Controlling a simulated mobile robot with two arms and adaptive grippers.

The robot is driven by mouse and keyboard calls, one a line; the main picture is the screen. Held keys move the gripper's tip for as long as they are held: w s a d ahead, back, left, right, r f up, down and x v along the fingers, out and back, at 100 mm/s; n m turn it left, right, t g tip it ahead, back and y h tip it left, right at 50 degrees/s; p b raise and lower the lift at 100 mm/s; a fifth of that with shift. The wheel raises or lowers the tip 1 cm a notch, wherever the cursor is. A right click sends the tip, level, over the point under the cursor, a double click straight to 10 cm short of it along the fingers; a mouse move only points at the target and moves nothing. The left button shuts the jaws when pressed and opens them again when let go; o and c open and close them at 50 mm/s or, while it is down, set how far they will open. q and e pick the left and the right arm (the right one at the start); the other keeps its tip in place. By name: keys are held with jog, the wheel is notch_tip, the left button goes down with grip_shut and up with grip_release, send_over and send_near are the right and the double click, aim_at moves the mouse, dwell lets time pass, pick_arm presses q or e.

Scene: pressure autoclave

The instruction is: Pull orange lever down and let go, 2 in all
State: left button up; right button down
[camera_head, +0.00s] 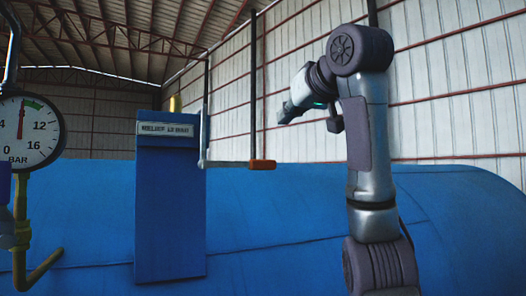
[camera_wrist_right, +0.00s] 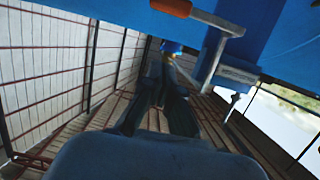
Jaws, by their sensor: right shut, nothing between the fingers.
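The orange lever handle (camera_head: 262,164) is at the right end of a grey, roughly level bar beside the blue post (camera_head: 170,220). In the right wrist view the orange handle (camera_wrist_right: 171,8) is at the top edge, with its grey bar running right to the post. My right gripper (camera_head: 285,115) is shut and empty. In the head view it appears above and slightly right of the handle, apart from it. Its dark fingers (camera_wrist_right: 163,68) extend up the middle of the wrist view. My left gripper does not show.
A large blue tank (camera_head: 300,220) fills the lower background. A round bar gauge (camera_head: 25,130) stands at the left, its needle pointing nearly straight up. A thin dark upright rod (camera_head: 253,90) rises behind the lever. The post has a label plate (camera_head: 166,129).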

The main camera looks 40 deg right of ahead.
aim_at(240, 164)
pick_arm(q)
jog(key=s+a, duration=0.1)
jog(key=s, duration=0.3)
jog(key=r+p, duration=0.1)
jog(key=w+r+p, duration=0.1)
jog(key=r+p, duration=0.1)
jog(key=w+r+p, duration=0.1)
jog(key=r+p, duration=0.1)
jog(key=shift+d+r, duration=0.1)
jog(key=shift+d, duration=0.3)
pick_arm(e)
jog(key=w+d+f, duration=0.3)
jog(key=w+f, duration=0.3)
jog(key=w, duration=0.3)
jog(key=shift+w+f, duration=0.25)
jog(key=shift+f, duration=0.05)
